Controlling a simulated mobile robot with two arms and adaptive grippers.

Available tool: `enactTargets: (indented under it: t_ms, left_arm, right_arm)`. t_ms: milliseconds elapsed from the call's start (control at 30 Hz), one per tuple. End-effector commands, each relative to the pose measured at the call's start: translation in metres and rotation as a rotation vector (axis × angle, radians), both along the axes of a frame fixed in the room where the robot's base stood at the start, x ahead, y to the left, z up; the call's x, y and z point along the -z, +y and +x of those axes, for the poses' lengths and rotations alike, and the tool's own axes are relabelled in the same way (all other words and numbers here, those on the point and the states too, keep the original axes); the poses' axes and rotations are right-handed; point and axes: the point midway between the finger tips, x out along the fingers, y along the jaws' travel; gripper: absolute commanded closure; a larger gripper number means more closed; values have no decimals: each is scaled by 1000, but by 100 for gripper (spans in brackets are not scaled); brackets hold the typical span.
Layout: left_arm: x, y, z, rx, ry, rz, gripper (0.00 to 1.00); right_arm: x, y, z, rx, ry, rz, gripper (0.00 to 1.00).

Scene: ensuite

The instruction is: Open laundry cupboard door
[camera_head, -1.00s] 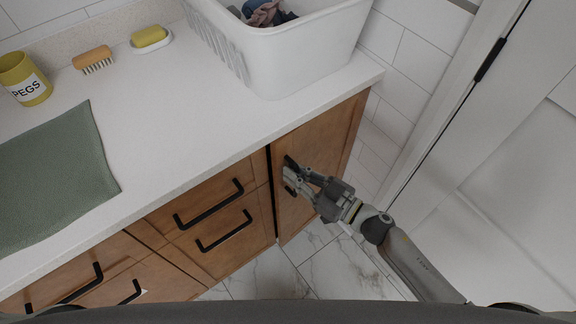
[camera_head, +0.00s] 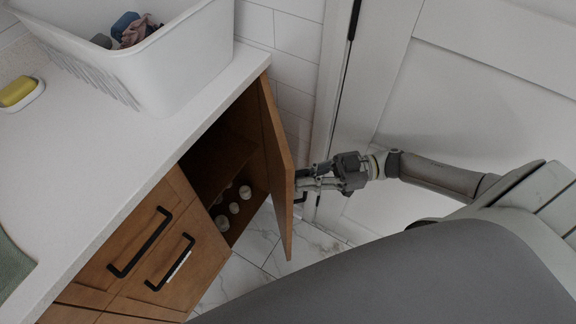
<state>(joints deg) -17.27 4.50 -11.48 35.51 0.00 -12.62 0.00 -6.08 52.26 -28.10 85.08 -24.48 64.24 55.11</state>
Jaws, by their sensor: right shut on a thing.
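The wooden laundry cupboard door (camera_head: 278,165) stands swung well out from the cabinet, hinged at its right side. The cupboard's dark interior (camera_head: 217,160) shows, with a shelf and several small pale round items (camera_head: 233,207) at the bottom. My right gripper (camera_head: 304,186) is at the outer face of the door, shut on its dark handle (camera_head: 300,198), which the fingers and the door edge mostly hide. My left gripper is not in view.
A white laundry basket (camera_head: 170,75) with clothes stands on the white counter (camera_head: 75,170). Drawers with black handles (camera_head: 140,243) are left of the cupboard. A white panelled door (camera_head: 470,80) and wall are close on the right. Marble-look floor (camera_head: 240,280) lies below.

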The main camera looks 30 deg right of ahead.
Motion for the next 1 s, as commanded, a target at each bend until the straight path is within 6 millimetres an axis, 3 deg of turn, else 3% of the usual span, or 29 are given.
enactTargets:
  t_ms: [200, 567, 600, 733, 1000]
  left_arm:
    - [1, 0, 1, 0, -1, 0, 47]
    - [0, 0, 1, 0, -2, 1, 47]
    - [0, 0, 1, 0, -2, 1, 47]
    - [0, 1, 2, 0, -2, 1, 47]
    - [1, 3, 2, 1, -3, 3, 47]
  right_arm:
    - [0, -10, -1, 1, 3, 1, 100]
    - [0, -10, -1, 1, 3, 1, 100]
    - [0, -10, -1, 0, 3, 1, 87]
    - [0, -10, -1, 0, 3, 1, 70]
    - [0, -10, -1, 1, 2, 1, 68]
